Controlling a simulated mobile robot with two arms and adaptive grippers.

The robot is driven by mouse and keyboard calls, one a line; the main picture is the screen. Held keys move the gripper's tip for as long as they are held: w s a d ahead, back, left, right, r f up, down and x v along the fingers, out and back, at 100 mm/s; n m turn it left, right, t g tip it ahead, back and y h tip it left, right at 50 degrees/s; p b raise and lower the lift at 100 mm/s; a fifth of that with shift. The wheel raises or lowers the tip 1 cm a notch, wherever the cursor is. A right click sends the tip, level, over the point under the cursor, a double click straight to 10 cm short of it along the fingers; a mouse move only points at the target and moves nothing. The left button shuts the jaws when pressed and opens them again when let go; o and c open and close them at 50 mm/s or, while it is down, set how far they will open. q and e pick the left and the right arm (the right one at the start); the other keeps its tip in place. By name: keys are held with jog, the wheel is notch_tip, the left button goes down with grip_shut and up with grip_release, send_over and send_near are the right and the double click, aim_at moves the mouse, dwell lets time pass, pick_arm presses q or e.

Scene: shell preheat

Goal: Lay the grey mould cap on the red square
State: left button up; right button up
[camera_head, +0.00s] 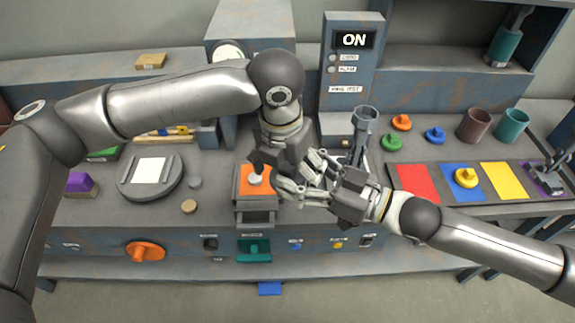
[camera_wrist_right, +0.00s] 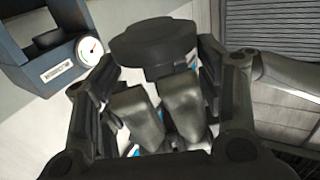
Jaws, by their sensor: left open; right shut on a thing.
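My right gripper (camera_head: 306,190) is shut on a grey disc-shaped piece, which looks like the grey mould cap (camera_head: 288,186). In the right wrist view the cap (camera_wrist_right: 152,42) shows as a dark round disc beyond the fingertips, its narrower part between the fingers. My left gripper (camera_head: 310,163) is open, close beside the right gripper and the cap; whether they touch is hard to tell. The red square (camera_head: 417,182) lies bare on the dark strip to the right, apart from both grippers.
A blue square (camera_head: 451,187) with a yellow cap (camera_head: 466,177) and a yellow square (camera_head: 503,180) lie beside the red one. A grey upright funnel post (camera_head: 364,130) stands behind my right gripper. Green (camera_head: 391,142), orange (camera_head: 401,122) and blue (camera_head: 435,135) caps lie behind the strip.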

pick_arm(q)
jog(key=shift+c, duration=0.4)
jog(key=c, duration=0.9)
jog(key=shift+c, duration=0.6)
pick_arm(e)
jog(key=o, duration=1.1)
